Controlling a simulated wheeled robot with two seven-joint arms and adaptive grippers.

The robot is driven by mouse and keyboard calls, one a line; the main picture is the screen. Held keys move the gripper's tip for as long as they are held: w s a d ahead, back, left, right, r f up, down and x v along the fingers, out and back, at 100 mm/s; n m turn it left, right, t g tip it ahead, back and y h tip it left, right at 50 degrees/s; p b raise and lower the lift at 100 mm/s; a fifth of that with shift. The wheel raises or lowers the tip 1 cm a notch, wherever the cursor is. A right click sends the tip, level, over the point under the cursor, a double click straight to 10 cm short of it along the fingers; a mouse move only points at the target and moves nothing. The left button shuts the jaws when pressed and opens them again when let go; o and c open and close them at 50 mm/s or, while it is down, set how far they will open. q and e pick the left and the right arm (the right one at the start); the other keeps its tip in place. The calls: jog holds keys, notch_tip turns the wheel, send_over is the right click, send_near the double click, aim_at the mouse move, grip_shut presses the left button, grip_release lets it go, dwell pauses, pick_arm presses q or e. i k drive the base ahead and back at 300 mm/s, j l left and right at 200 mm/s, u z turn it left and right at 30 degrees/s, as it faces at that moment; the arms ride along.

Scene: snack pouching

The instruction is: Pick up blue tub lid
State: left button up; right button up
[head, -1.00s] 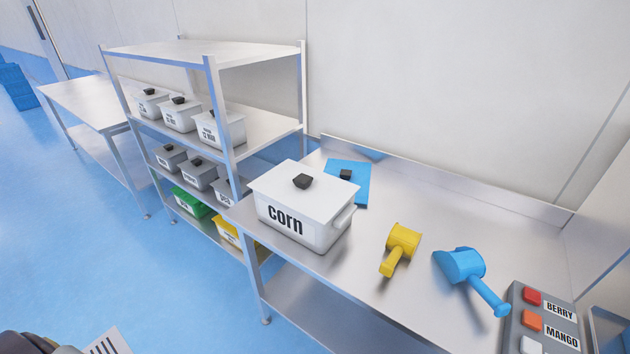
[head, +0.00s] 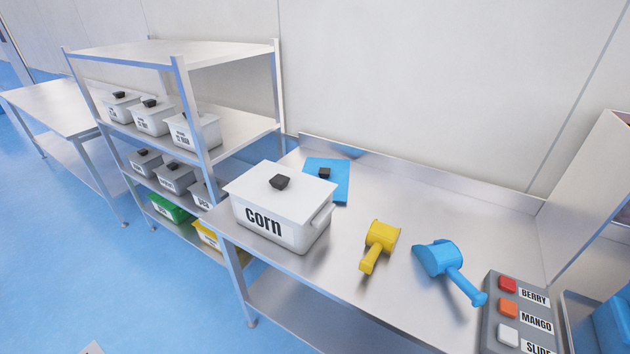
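The blue tub lid (head: 338,184) is a flat blue panel with a black knob. It lies on the steel table (head: 410,205) behind the white corn tub, which hides its near left part. The corn tub (head: 275,243) has its own white lid with a black knob on top. Neither of my grippers is in the head view.
A yellow scoop (head: 379,240) and a blue scoop (head: 440,260) lie right of the corn tub. A button panel (head: 491,318) stands at the right. A shelf rack (head: 186,124) with several lidded tubs is at the left. Bare table lies behind the scoops.

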aim_at(337, 171)
jog(key=i+u, duration=0.2)
jog(key=u, duration=0.25)
jog(key=i+l+u, duration=0.1)
jog(key=u, duration=0.4)
jog(key=i, duration=0.05)
